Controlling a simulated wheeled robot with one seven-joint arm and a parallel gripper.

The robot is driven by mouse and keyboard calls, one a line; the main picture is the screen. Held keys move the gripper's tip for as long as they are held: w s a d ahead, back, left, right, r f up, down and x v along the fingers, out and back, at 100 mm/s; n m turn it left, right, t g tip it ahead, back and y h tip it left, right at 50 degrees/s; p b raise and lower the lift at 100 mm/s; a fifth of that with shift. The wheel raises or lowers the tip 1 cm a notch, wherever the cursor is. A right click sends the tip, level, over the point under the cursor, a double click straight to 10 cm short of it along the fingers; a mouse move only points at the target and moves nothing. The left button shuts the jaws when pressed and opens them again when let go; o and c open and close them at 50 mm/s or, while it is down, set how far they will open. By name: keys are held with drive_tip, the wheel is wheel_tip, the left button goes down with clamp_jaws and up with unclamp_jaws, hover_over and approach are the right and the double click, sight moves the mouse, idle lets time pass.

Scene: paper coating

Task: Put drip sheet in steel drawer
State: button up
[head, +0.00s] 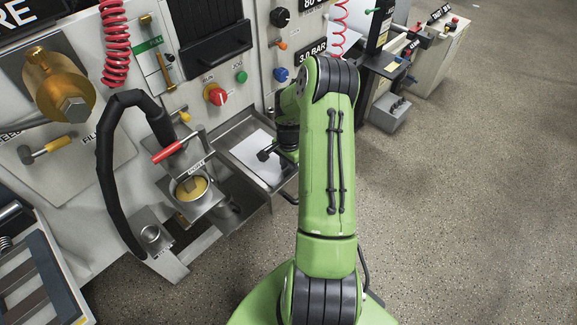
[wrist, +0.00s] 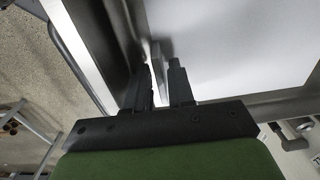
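The steel drawer (head: 234,168) is pulled out from the machine front, and its metal rim shows in the wrist view (wrist: 270,106). A flat white sheet (head: 258,151), apparently the drip sheet, lies inside it and fills much of the wrist view (wrist: 235,45).
A cup holder with a yellow-filled cup (head: 191,187) and a red-handled lever (head: 168,151) stand left of the drawer. A thick black hose (head: 106,165) hangs further left. Knobs and a red switch (head: 215,95) sit on the panel above.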

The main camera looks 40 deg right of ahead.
wheel_tip(320, 180, up, 12)
drive_tip(key=p, duration=0.3)
drive_tip(key=a+r+n+t+h, duration=0.15)
drive_tip(key=a+r+n, duration=0.35)
drive_tip(key=a+r, duration=0.55)
drive_tip(key=s+a+r+n+t, duration=0.2)
drive_tip(key=s+a+r+n, duration=0.3)
drive_tip(key=s+a, duration=0.3)
drive_tip(key=s+a+r+n+t+y, duration=0.1)
drive_tip(key=s+a+r+n+t, duration=0.1)
drive_tip(key=s+a+r+n, duration=0.4)
drive_tip(key=s+a+n, duration=0.1)
drive_tip(key=s, duration=0.2)
drive_tip(key=shift+a+n, duration=0.3)
drive_tip(key=shift+a, duration=0.05)
drive_tip(key=shift+y, duration=0.25)
